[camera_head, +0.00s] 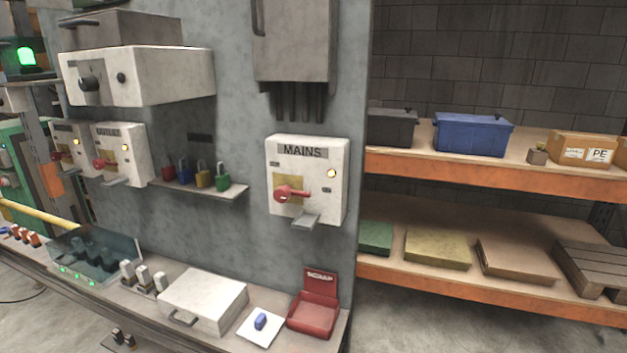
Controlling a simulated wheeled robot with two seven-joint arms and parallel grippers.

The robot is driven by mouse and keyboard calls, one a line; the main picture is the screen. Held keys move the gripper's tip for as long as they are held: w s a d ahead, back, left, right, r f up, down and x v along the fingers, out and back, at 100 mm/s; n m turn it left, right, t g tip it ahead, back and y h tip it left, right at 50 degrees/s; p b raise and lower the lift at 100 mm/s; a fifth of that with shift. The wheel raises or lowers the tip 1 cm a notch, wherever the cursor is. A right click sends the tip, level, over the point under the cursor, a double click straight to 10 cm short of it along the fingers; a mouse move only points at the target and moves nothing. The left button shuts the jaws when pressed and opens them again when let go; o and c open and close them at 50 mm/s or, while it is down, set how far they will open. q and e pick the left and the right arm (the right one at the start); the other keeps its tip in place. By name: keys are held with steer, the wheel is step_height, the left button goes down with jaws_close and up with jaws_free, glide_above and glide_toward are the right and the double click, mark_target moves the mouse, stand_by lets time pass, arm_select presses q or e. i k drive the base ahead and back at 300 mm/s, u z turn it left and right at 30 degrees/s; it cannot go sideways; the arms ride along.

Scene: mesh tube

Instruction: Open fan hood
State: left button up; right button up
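No label reading "fan" is legible, so I cannot tell for sure which thing is the fan hood. A clear, smoky hood (118,246) sits at the left of the bench over dark parts, with green lights along its front; it looks closed. A closed white box (203,297) with a front handle lies on the bench to its right. A grey box (122,29) with a handle is on the wall at upper left, above a white knob box (150,78). Neither of my grippers is in view.
A MAINS switch box (307,170) with a red handle is on the wall. Several coloured padlocks (204,178) stand on a small shelf. A red SCRAP bin (314,312) and a white pad (260,328) bearing a blue piece are at the bench's right end. Storage racks (470,290) stand at right.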

mark_target(116, 26)
steer(key=z, duration=0.4)
steer(key=k, duration=0.5)
steer(key=z, duration=0.6)
steer(key=i, duration=1)
steer(key=u, duration=1.1)
steer(key=i, duration=0.45)
steer(key=u, duration=0.5)
